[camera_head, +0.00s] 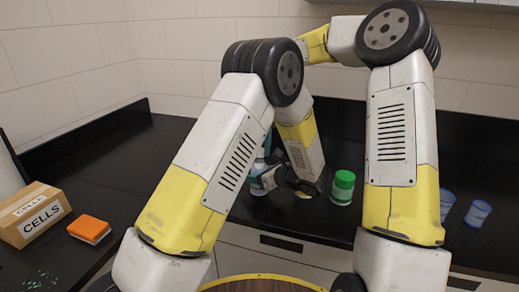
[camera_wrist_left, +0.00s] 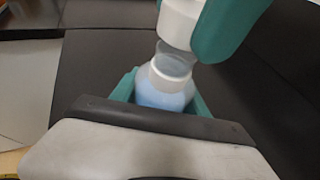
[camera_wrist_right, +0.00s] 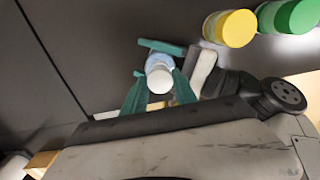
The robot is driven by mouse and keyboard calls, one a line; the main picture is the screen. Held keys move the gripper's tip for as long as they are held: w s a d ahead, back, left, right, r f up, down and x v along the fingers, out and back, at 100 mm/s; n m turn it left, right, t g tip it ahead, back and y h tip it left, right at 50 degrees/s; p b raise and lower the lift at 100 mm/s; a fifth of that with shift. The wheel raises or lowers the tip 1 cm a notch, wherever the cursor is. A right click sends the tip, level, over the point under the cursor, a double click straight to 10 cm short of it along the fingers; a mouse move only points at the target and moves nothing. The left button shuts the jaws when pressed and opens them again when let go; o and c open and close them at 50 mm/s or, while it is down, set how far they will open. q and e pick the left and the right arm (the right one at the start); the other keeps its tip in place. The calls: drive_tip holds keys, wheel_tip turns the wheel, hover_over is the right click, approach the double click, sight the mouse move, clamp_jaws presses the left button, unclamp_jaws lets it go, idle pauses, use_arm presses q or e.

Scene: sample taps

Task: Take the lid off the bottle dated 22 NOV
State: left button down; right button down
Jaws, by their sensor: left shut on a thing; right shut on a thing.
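A bottle with pale blue liquid (camera_wrist_left: 165,92) stands upright between the teal fingers of my left gripper (camera_wrist_left: 160,92), which is shut on it. My right gripper (camera_wrist_right: 159,92) is shut on a white lid (camera_wrist_right: 160,80). In the left wrist view the white lid (camera_wrist_left: 180,22) is at the top of the bottle, with a clear neck showing below it. I cannot tell whether the lid still touches the neck. In the head view the bottle (camera_head: 257,166) is partly hidden by my left arm. No date on it is readable.
A green-lidded bottle (camera_head: 343,187) and a yellow-lidded bottle (camera_wrist_right: 230,28) stand close by. Two blue cups (camera_head: 478,212) are farther right. A CELLS box (camera_head: 32,213) and an orange box (camera_head: 89,229) sit at the left. The dark counter behind is clear.

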drive_tip(key=shift+r, duration=2.05)
use_arm(q)
drive_tip(key=shift+c, duration=2.4)
unclamp_jaws()
